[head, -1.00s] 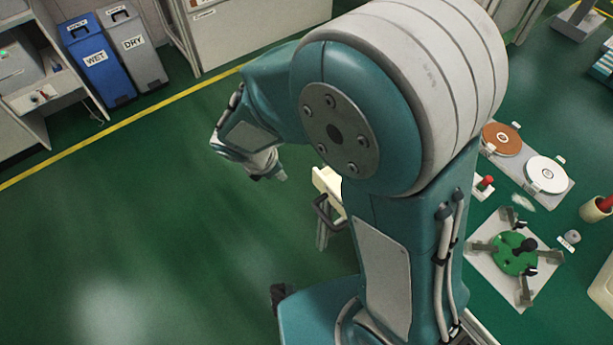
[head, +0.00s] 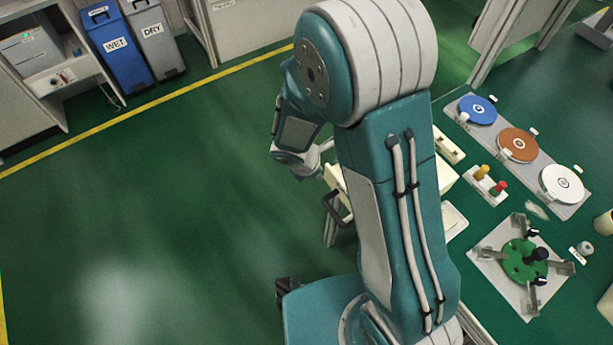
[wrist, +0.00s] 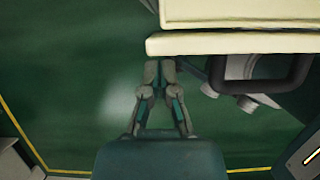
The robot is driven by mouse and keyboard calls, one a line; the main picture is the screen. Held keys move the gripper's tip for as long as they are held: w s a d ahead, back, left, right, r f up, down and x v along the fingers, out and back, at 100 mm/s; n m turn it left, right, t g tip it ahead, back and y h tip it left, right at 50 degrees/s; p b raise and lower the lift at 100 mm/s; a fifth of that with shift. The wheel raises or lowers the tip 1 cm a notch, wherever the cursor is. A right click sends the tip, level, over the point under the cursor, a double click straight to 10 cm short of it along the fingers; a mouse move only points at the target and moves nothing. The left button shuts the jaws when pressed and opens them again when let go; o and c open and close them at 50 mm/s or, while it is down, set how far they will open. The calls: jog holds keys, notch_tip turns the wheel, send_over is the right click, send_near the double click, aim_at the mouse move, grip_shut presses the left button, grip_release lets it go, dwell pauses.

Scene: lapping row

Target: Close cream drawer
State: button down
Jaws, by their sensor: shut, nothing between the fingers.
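The cream drawer shows at the top of the wrist view, its front (wrist: 235,43) running across the picture with a dark loop handle (wrist: 262,88) on it. In the head view the drawer (head: 333,178) juts out left of my arm with its handle (head: 334,207); my arm hides much of it. My gripper (wrist: 160,62) is shut and empty. Its tips are close to the left end of the drawer front, left of the handle; I cannot tell whether they touch. In the head view the fingertips are not clear.
The green bench top (head: 460,262) on the right carries a strip of coloured discs (head: 518,144) and a green-centred fixture (head: 525,260). The blue WET bin (head: 117,48) and grey DRY bin (head: 152,38) stand far left. The green floor left of the drawer is clear.

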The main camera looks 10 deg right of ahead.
jog(key=shift+w+d, duration=0.1)
jog(key=shift+d, duration=0.1)
jog(key=w+d, duration=0.1)
jog(key=d, duration=0.2)
jog(key=w+d, duration=0.2)
jog(key=d, duration=0.1)
jog(key=w+d, duration=0.2)
jog(key=d, duration=0.2)
jog(key=shift+a, duration=0.15)
